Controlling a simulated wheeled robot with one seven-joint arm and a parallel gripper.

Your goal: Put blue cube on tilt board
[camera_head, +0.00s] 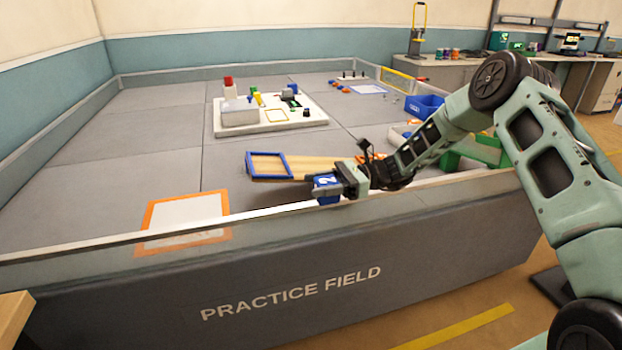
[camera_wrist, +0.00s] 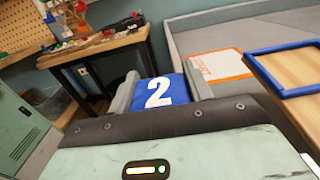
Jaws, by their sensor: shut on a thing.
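The blue cube (camera_head: 326,187) carries a white "2" and sits between the fingers of my gripper (camera_head: 328,189), near the front wall of the practice field. In the wrist view the blue cube (camera_wrist: 160,92) is between the two grey fingers, and my gripper (camera_wrist: 160,95) is shut on it. A wooden board with a blue-framed square (camera_head: 268,165), which looks like the tilt board, lies just behind and left of the cube. The board (camera_wrist: 296,72) also shows at the right of the wrist view, apart from the cube. My gripper hides part of the board's right side.
The field's front wall (camera_head: 260,275) runs below my gripper. An orange-edged white start mat (camera_head: 187,210) lies left of the board. A white platform (camera_head: 270,116) with several blocks stands farther back. The left floor is clear.

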